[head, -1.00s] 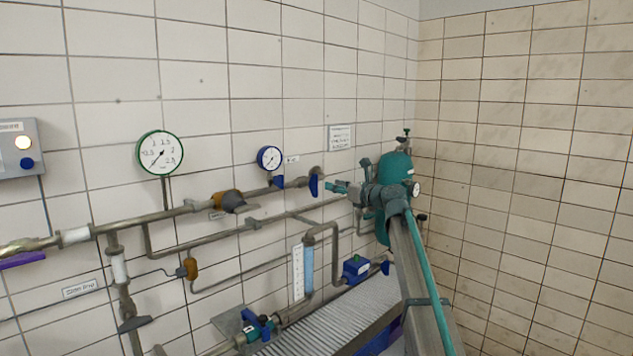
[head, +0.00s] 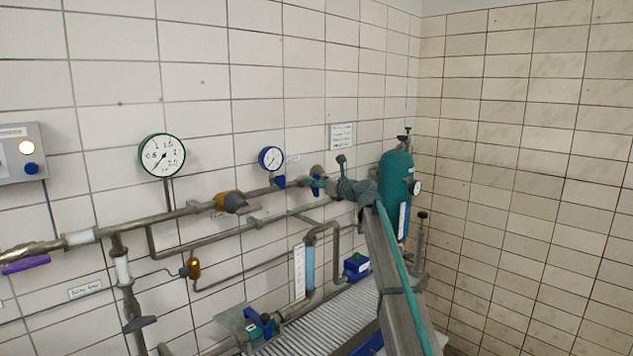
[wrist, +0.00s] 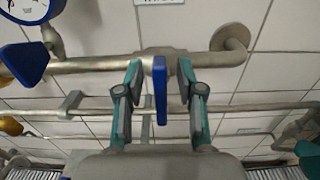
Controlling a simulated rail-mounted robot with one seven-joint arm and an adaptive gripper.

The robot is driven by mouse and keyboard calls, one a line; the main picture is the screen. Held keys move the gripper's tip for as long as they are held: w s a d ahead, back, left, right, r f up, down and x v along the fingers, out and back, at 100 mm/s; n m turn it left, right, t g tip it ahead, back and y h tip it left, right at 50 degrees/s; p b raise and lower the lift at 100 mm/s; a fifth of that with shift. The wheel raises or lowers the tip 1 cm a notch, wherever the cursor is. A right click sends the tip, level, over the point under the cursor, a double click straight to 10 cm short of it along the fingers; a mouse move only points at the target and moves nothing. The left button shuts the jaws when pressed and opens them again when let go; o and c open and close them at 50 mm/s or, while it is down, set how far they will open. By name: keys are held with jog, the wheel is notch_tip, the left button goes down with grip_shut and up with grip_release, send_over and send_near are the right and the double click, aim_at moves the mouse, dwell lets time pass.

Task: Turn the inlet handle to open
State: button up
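A flat blue handle (wrist: 160,90) stands edge-on in the wrist view, in front of a metal pipe. My gripper (wrist: 158,78) is open, with one teal finger on each side of this handle. A gap shows between the handle and each finger, so the gripper does not appear shut on it. In the head view the same blue handle (head: 314,191) is at the right end of the upper pipe, partly hidden by my gripper (head: 322,186). No readable label shows which handle is the inlet handle.
Another blue handle (head: 279,182) sits left of it, under a small blue-rimmed gauge (head: 271,159). A white wall label (head: 341,136) is just above. A green tank (head: 397,180) stands behind my arm at the right. A lower pipe (wrist: 255,107) runs below the upper one.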

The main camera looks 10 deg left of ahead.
grip_shut()
jog(key=n+b, duration=0.3)
jog(key=b, duration=0.1)
jog(key=shift+s+a+f+n, duration=0.2)
jog(key=shift+f+n, duration=0.05)
jog(key=shift+n, duration=0.05)
jog(key=n+b, duration=0.5)
jog(key=shift+s+a+f, duration=0.25)
jog(key=n+b, duration=0.4)
jog(key=n, duration=0.1)
jog(key=shift+s+a+f+b, duration=0.1)
jog(key=shift+s+f+b, duration=0.05)
jog(key=shift+f+b, duration=0.2)
jog(key=n+b, duration=0.4)
jog(key=shift+s+f+n, duration=0.1)
jog(key=shift+n, duration=0.2)
